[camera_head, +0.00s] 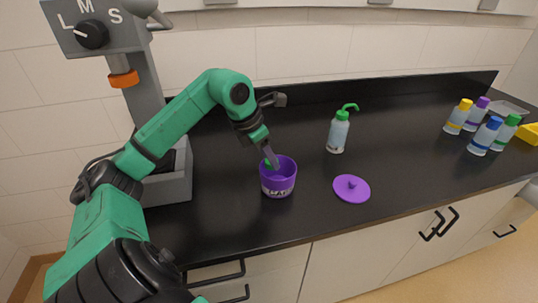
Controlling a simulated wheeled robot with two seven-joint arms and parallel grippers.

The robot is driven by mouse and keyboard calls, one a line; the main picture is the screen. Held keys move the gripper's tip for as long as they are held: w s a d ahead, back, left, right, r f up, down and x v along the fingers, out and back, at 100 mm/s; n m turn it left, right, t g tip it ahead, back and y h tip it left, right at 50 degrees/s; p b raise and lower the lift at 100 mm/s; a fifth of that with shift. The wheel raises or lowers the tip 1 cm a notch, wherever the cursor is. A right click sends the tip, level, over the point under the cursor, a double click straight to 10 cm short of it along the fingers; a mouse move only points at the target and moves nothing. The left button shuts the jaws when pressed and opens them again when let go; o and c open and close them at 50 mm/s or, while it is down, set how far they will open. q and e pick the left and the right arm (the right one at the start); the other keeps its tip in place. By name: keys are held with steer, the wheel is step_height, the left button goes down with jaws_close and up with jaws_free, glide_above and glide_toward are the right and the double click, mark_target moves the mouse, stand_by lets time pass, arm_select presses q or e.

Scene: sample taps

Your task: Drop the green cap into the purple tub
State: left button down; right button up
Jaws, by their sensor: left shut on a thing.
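The purple tub (278,187) stands open on the black counter, near the middle of the view. My left gripper (271,163) points down at the tub's mouth, with its fingertips over the opening at the back left rim. It is shut on the green cap (266,163), of which only a small green part shows beside the fingers. I cannot tell how far the cap sits below the rim. My right gripper is not in view.
A purple lid (351,189) with a knob lies flat right of the tub. A green-topped wash bottle (338,133) stands behind it. Several capped bottles (480,131) are at the far right. A grey tap machine (140,90) stands at left. The counter between is clear.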

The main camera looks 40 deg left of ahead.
arm_select(q)
steer(key=shift+c, duration=1.7)
jaws_free()
steer(key=shift+s+r, duration=0.15)
steer(key=shift+s, duration=0.05)
steer(key=shift+w, duration=0.1)
steer(key=d+v, duration=0.1)
steer(key=v, duration=0.6)
steer(key=shift+a+r+b, duration=0.15)
steer(key=shift+a+b, duration=0.3)
